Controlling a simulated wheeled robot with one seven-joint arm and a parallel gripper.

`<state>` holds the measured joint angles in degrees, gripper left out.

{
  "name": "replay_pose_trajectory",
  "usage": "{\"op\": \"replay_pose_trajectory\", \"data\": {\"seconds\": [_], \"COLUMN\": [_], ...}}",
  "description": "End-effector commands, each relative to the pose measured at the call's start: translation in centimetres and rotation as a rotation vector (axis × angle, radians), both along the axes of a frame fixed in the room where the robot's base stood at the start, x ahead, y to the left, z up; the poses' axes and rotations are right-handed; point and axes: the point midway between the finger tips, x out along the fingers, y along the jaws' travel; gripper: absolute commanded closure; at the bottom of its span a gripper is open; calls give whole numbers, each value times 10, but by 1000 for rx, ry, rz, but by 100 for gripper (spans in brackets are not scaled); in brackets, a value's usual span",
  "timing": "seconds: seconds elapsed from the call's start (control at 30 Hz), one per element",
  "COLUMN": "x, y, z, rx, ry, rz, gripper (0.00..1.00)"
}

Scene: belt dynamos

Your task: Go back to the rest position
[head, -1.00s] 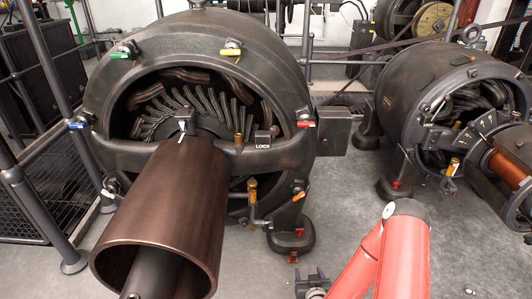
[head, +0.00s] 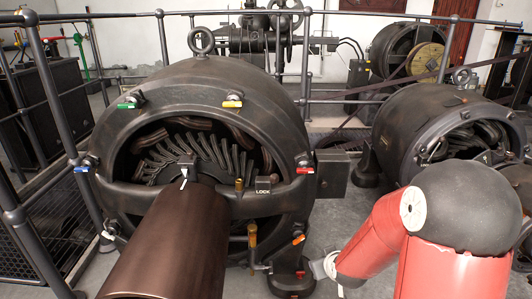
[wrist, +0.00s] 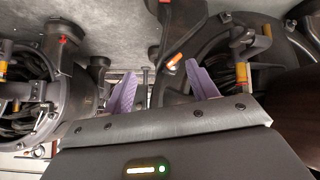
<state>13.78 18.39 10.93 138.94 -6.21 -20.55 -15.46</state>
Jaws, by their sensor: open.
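My gripper (wrist: 160,90) shows in the wrist view with its two purple fingers spread apart and nothing between them. The wrist view is turned, with dynamo parts on both sides of the fingers. In the head view my red arm with its dark rounded joint fills the lower right.
A second dynamo (head: 405,120) stands at the right, behind my arm. Metal railings (head: 160,60) run along the left and back. Colored tags, such as a red tag (head: 303,170), ring the large dynamo. Grey floor (head: 335,215) shows between the machines.

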Motion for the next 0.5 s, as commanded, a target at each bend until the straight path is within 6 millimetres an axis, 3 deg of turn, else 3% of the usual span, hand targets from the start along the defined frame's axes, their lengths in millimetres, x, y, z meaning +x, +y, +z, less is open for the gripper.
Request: {"op": "replay_pose_trajectory", "data": {"seconds": [0.03,0.2,0.37,0.5], "x": [-7,-47,-99,-152], "y": [0,0,2,6], "z": [31,101,160,202], "rx": [-12,-18,5,47], "ry": [7,73,130,178], "rz": [-11,-77,-143,-196], "gripper": [42,42,42,42]}}
